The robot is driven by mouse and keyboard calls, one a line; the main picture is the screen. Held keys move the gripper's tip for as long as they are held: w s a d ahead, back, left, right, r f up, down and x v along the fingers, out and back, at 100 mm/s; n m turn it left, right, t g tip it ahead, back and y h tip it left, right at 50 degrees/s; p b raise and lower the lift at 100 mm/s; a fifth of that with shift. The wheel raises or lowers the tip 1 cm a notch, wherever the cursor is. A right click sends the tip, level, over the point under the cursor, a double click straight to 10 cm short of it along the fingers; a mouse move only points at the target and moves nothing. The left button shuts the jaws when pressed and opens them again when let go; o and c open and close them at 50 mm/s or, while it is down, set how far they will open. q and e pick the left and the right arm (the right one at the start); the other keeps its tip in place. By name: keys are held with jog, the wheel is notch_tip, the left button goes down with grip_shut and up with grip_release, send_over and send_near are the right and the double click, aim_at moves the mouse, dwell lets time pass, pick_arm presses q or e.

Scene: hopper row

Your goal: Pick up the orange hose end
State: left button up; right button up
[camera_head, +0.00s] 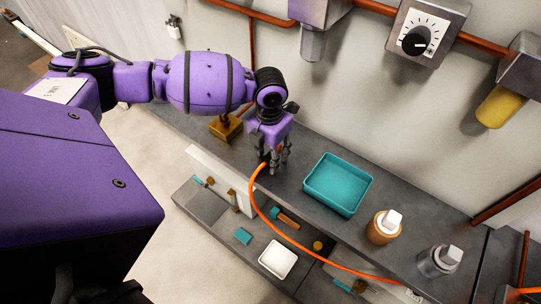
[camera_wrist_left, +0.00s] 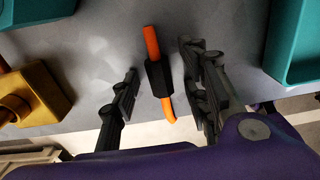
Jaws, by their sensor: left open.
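The orange hose (camera_head: 260,212) runs from the right end of the counter, hangs in a curve past its front edge and rises to my left gripper (camera_head: 273,160). In the left wrist view the hose end (camera_wrist_left: 152,45) is an orange tube with a black sleeve (camera_wrist_left: 158,78). It lies between the two dark fingers of my left gripper (camera_wrist_left: 163,92), with gaps visible on both sides. The gripper is open, pointing down over the counter. In the head view the fingers partly hide the hose end. My right gripper is not in view.
A teal tray (camera_head: 338,208) sits on the counter (camera_head: 300,172) right of the gripper. A brass-coloured block (camera_head: 226,127) stands to its left. An orange-brown bottle (camera_head: 383,227) and a grey bottle (camera_head: 438,261) stand further right. Lower shelves hold a white dish (camera_head: 278,260) and small items.

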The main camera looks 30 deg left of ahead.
pick_arm(q)
grip_shut()
jog(key=shift+r, duration=0.1)
jog(key=shift+r, duration=0.5)
notch_tip(320, 180, up, 2)
jog(key=shift+r, duration=0.25)
jog(key=s+d+r, duration=0.5)
jog(key=s+r, duration=0.4)
jog(key=s, duration=0.4)
jog(key=shift+d+r+p, duration=0.15)
jog(key=shift+r+p, duration=0.05)
jog(key=shift+p, duration=0.2)
